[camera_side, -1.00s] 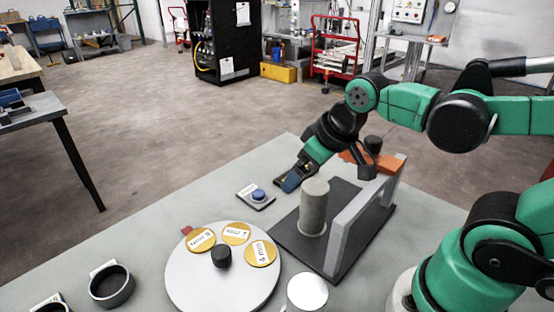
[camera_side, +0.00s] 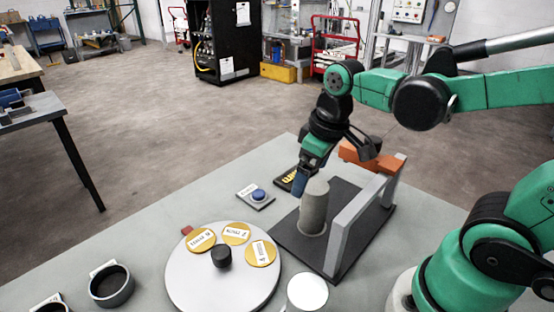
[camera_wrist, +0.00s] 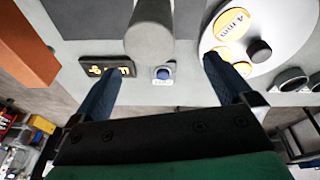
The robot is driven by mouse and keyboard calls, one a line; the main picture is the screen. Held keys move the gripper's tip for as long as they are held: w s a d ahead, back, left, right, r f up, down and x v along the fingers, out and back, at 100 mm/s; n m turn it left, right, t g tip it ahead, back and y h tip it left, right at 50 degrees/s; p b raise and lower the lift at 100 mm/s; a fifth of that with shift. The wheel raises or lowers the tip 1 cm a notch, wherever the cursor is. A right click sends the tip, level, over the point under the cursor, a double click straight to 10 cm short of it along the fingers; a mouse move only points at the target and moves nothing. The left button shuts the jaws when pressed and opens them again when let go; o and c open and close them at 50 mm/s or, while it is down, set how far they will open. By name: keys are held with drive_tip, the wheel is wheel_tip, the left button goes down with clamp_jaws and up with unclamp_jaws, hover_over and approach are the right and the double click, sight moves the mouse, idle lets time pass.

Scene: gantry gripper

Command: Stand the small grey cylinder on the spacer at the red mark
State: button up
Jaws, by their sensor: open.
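A grey cylinder (camera_side: 314,207) stands upright on a dark plate (camera_side: 348,212); it also shows in the wrist view (camera_wrist: 150,35). My gripper (camera_side: 299,187) points down just left of the cylinder's upper part in the side view. In the wrist view my gripper (camera_wrist: 161,70) is open, its blue fingers apart with nothing held between them. Yellow labelled discs, which may be the spacers, lie on a round grey turntable (camera_side: 190,282); one disc (camera_side: 261,253) reads 4 mm in the wrist view (camera_wrist: 232,22). A red mark (camera_side: 187,230) shows at the turntable's far edge.
A grey upright frame (camera_side: 348,226) with an orange block (camera_side: 372,157) stands right of the cylinder. A blue button (camera_side: 258,194) and a black and yellow display (camera_side: 287,179) lie to the left. A pale round-topped object (camera_side: 307,290) and a dark ring (camera_side: 110,286) stand in front.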

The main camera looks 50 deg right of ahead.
sight(315, 186)
drive_tip(key=d+f+n+g, duration=0.1)
drive_tip(key=g, duration=0.1)
drive_tip(key=shift+s+f+g, duration=0.1)
drive_tip(key=shift+f+g, duration=0.1)
drive_tip(key=shift+g, duration=0.1)
drive_tip(key=shift+f, duration=2.65)
clamp_jaws()
